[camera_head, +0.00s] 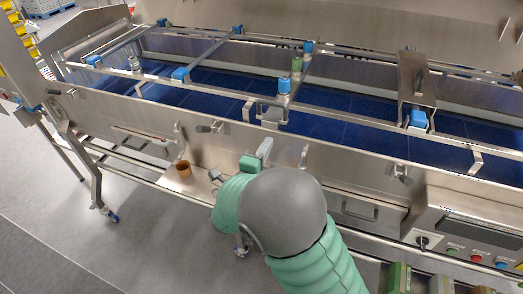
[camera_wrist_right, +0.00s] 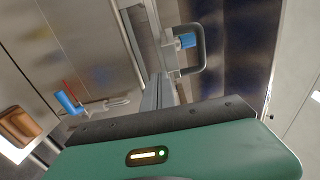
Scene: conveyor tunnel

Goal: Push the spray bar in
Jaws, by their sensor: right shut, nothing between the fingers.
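The spray bar (camera_head: 298,78) appears to be the metal bar that crosses the conveyor and carries blue and green fittings. Its loop handle (camera_head: 259,108) stands at the near side rail. The handle also shows in the right wrist view (camera_wrist_right: 204,50), with a blue fitting beside it. My right gripper (camera_head: 264,148) is shut and empty, low in front of the machine's side panel and just below the handle. In the right wrist view its fingers (camera_wrist_right: 158,92) point towards the handle's base; I cannot tell whether they touch it. My left gripper is not in view.
The blue conveyor belt (camera_head: 340,118) runs behind the steel side panel (camera_head: 340,165). A brown cup (camera_head: 184,169) stands on a low ledge left of my arm. A control box with buttons (camera_head: 475,258) is at the lower right. Grey floor lies open at the left.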

